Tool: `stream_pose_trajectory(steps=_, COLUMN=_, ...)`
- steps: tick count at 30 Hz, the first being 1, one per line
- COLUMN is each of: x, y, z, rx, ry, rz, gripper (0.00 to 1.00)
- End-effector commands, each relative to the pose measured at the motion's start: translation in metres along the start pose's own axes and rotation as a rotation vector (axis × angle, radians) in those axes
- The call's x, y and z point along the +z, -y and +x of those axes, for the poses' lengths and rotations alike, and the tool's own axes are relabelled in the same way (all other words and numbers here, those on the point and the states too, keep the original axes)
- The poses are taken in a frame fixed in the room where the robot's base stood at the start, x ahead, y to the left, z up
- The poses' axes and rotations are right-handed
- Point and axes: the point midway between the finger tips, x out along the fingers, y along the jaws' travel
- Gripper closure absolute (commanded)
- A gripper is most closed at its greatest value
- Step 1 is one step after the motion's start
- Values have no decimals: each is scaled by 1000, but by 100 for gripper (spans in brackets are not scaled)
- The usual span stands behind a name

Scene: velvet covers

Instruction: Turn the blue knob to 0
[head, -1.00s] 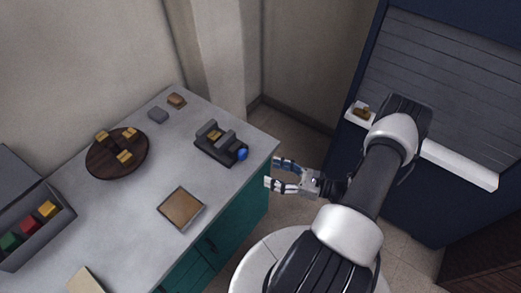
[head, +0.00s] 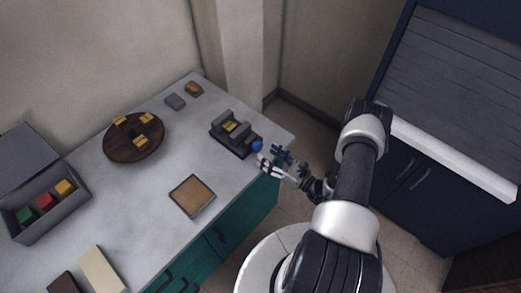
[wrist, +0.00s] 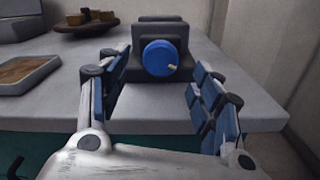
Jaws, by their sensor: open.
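The blue knob (wrist: 160,58) is on the near face of a dark grey device (wrist: 147,34) on the counter. A small pale mark shows on the knob's lower right; I cannot read any numbers. In the head view the knob (head: 257,145) is at the right end of the device (head: 233,132), near the counter's edge. My gripper (head: 270,159) is open and empty, just in front of the knob at the counter's edge. In the wrist view its fingers (wrist: 160,90) are spread left and right of the knob, nearer to me and apart from it.
A round dark tray (head: 116,151) with yellow blocks, a grey box (head: 50,222) with coloured blocks and two small blocks stand farther left and back. A blue shuttered cabinet (head: 455,75) is at the right.

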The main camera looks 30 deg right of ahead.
Motion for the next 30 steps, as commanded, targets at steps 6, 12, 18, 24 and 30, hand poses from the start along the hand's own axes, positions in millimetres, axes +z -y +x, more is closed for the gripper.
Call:
stream_pose_trajectory(steps=6, x=-1, y=0, z=35, rx=2, ry=-1, rz=-1, gripper=40)
stream_pose_trajectory(steps=12, x=0, y=0, z=47, rx=1, ry=0, rz=0, gripper=40)
stream_pose_trajectory(steps=18, x=0, y=0, z=48, rx=0, ry=0, rz=0, gripper=40)
stream_pose_trajectory(steps=24, x=0, y=0, z=47, rx=0, ry=0, rz=0, gripper=50)
stream_pose_trajectory(steps=30, x=0, y=0, z=47, rx=0, ry=0, rz=0, gripper=63)
